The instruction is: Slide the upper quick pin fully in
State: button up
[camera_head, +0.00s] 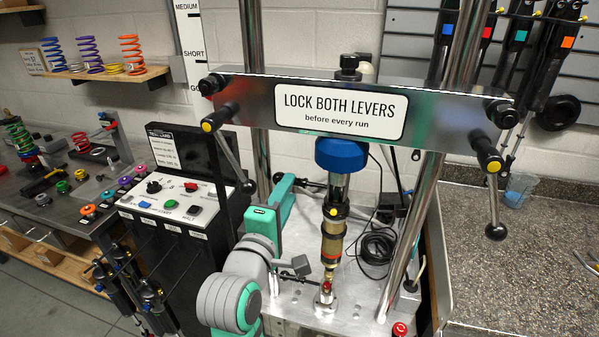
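The shock (333,240) stands upright between the blue cylinder (341,153) under the crossbar and the lower mount (326,300). I cannot make out the upper quick pin clearly; dark parts (312,184) show at the shock's upper end, and I cannot tell whether they are pin or fingers. A small red part (326,287) shows at the lower mount. My teal and grey arm reaches up at the left of the shock, its teal part close to the upper end. The fingertips are not distinguishable, so neither opening nor grip can be read.
The crossbar (240,95) spans above the shock, with a black-knobbed lever (229,155) at left and another (493,200) at right. Chrome columns (425,200) flank it. A control box (180,215) stands left. Black cable (377,245) lies coiled behind right.

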jog(key=x, duration=0.9)
jog(key=shift+s+f, duration=0.1)
grip_shut()
